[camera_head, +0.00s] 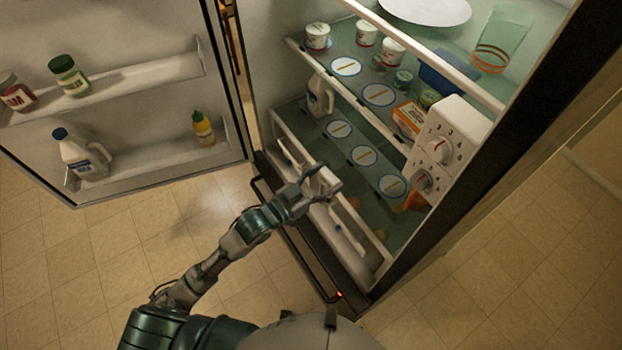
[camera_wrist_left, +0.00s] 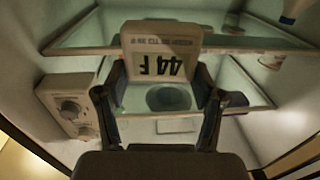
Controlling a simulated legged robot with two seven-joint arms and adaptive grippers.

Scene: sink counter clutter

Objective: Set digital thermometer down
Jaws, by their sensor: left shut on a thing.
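The digital thermometer (camera_wrist_left: 162,42) is a pale box with a display reading 44 F, upside down in the left wrist view. My left gripper (camera_wrist_left: 160,80) is shut on it, one finger at each side. In the head view my left gripper (camera_head: 328,188) is at the front of the open fridge, near the lower shelf and drawer. The thermometer cannot be clearly made out there. My right gripper is not in view.
Glass fridge shelves (camera_wrist_left: 240,42) hold several round blue-rimmed discs (camera_head: 363,156), white cups (camera_head: 317,36), a milk jug (camera_head: 320,95) and an orange box (camera_head: 409,118). A dial control box (camera_head: 447,140) juts out at right. The open door (camera_head: 150,150) with bottles stands left.

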